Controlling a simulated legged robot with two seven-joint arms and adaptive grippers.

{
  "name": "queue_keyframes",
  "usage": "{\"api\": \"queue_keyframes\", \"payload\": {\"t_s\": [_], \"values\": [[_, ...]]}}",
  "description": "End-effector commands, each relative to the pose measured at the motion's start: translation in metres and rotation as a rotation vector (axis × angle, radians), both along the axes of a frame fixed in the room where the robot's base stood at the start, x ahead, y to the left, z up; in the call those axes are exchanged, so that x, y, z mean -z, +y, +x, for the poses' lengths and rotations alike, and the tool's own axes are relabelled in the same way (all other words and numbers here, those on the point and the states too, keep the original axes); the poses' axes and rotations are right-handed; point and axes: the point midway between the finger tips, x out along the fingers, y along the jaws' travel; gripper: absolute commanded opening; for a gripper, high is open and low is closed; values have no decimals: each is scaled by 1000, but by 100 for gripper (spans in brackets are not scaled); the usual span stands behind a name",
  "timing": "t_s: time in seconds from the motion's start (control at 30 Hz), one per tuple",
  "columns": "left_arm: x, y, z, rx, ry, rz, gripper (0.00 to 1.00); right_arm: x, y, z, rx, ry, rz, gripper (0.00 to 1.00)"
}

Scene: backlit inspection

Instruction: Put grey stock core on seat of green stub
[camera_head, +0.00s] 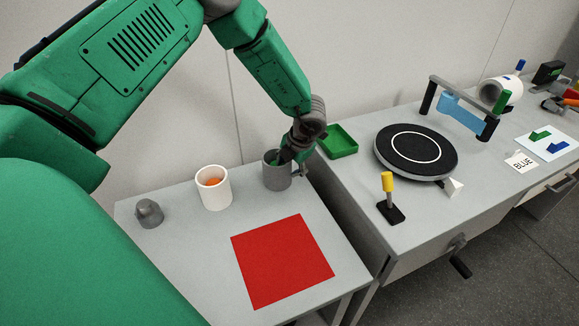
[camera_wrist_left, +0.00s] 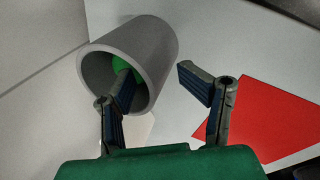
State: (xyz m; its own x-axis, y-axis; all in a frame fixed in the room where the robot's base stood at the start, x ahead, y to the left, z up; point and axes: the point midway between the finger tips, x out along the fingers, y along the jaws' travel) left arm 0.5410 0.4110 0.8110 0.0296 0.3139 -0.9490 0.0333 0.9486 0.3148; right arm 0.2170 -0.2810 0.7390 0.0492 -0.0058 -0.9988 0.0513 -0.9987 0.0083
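The grey stock core (camera_head: 272,178), a hollow grey cylinder, stands upright on the left table in the head view. It also shows in the wrist view (camera_wrist_left: 158,50). A green piece (camera_wrist_left: 119,65), perhaps the green stub, shows inside its bore; its seat is hidden. My left gripper (camera_head: 292,158) is at the core's rim. In the wrist view the left gripper (camera_wrist_left: 155,82) is open: one finger reaches into the mouth of the core, the other is outside, with a gap to the wall. I cannot tell whether the inner finger touches. My right gripper is not in view.
A white cup (camera_head: 214,194) with something orange inside and a small grey knob (camera_head: 148,213) stand left of the core. A red square (camera_head: 282,261) lies in front. On the right table are a green tray (camera_head: 338,142), a black turntable (camera_head: 414,150) and a yellow-topped post (camera_head: 387,182).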

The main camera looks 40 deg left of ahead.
Motion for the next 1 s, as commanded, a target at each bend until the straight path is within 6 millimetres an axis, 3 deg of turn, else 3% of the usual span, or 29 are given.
{"api": "queue_keyframes", "payload": {"t_s": [0.37, 0.8, 1.0], "values": [[-6, -2, 0, 0, -1, -1, 46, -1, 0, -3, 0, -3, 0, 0], [-86, -28, -1, 1, -2, -2, 46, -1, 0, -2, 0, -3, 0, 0], [-108, -35, -2, 0, 1, -1, 46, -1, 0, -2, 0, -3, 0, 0]]}}
